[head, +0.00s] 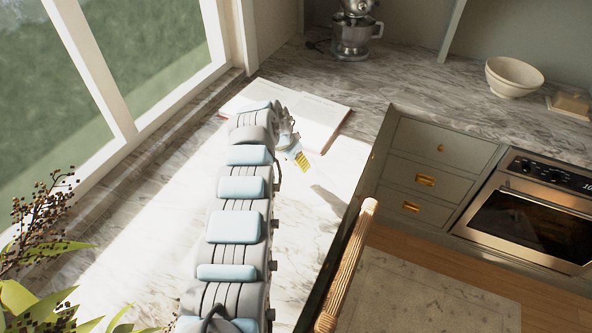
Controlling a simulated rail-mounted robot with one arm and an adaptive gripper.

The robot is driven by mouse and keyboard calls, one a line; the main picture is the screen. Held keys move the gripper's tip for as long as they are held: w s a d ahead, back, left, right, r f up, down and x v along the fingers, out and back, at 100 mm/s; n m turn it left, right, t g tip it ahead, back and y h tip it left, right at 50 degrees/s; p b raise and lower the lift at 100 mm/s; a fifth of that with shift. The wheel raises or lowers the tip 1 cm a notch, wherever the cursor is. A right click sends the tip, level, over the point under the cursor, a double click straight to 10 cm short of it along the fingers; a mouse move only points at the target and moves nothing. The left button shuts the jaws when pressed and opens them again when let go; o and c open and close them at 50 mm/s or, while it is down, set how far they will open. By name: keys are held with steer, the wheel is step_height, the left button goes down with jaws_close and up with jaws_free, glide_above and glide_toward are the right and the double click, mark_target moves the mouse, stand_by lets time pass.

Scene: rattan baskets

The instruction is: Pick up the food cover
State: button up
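I cannot make out a food cover for certain in the head view. My gripper (302,161) is at the end of my arm, above the marble counter near an open book. Its yellow-tipped fingers point down and to the right. They look close together, but they are too small to tell whether they are open or shut. I see nothing clearly held in them. My arm hides part of the counter and the left part of the book.
The open book (318,118) lies on the marble counter (306,228). A stand mixer (352,38), a cream bowl (513,76) and a small lidded dish (571,102) stand farther back. Drawers (436,160) and an oven (530,217) are right. A woven rail (347,268) rises by the counter edge.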

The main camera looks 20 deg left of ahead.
steer(key=c, duration=1.1)
jaws_close()
steer(key=shift+r, duration=0.15)
